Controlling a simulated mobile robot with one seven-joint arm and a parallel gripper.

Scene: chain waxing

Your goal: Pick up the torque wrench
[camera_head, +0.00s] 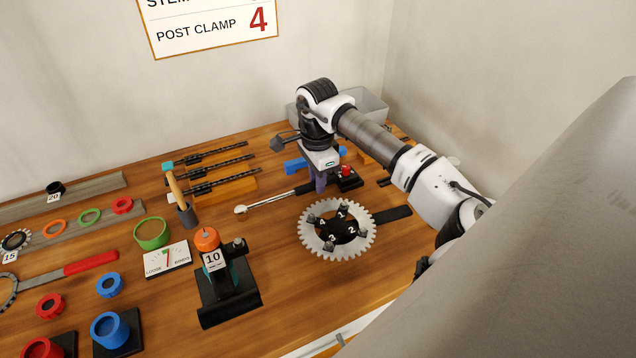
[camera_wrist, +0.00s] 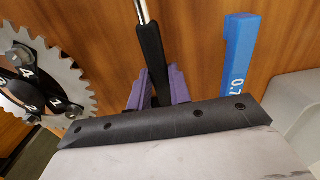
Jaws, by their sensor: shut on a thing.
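The torque wrench (camera_head: 270,203) lies low over the wooden bench at its middle back, with a silver shaft, a round head at its left end and a black handle. In the wrist view its black handle (camera_wrist: 151,50) runs between the purple fingers of my gripper (camera_wrist: 158,88). My gripper, also in the head view (camera_head: 320,182), is shut on the handle, pointing down. Whether the wrench touches the bench is unclear. The handle's far end is hidden behind my gripper.
A toothed chainring (camera_head: 310,241) with a black crank lies just in front. A blue block (camera_wrist: 237,55) is beside the handle, right in the wrist view. A black box with a red button (camera_head: 346,172) is close right of my gripper. A grey bin (camera_head: 369,107) stands behind.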

